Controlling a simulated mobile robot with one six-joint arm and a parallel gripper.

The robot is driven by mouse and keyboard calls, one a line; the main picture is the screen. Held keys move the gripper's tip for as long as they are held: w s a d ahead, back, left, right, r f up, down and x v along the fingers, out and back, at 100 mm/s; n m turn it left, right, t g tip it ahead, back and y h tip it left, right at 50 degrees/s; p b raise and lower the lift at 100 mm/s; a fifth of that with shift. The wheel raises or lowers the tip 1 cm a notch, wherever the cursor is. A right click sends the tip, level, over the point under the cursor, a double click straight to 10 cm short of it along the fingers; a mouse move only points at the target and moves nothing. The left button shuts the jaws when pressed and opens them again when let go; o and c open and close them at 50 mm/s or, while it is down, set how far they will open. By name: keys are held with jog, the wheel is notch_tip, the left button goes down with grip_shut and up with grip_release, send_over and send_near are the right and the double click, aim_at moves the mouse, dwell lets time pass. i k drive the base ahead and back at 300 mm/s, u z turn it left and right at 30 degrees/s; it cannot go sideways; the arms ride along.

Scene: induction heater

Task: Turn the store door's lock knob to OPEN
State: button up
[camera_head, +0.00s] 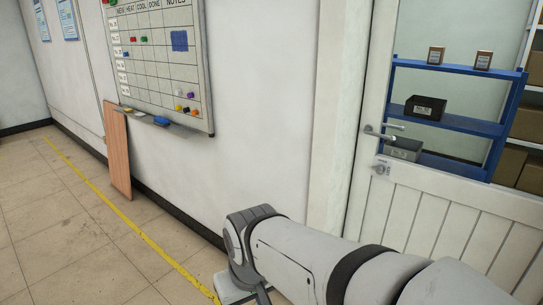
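The white store door (433,218) stands at the right, with a glass pane above and vertical boards below. It appears closed. A metal lever handle (380,134) sits near its left edge. Below the handle is the small lock knob (381,170), with a tiny label just above it that is too small to read. I cannot tell the knob's turned position. My arm reaches in from the bottom right and bends down at the bottom centre, below and left of the knob.
Through the glass, a blue shelf (458,123) holds boxes. A whiteboard (165,60) hangs on the wall, with a brown board (117,150) leaning below it. A yellow line (124,217) runs along the tiled floor. The floor at left is clear.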

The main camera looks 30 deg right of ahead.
aim_at(379, 171)
jog(key=z, duration=0.4)
jog(key=i, duration=1.15)
jog(key=z, duration=0.85)
jog(key=i, duration=0.35)
jog(key=z, duration=0.3)
jog(key=k, duration=0.8)
jog(key=z, duration=0.2)
jog(key=i, duration=0.8)
jog(key=u, duration=0.05)
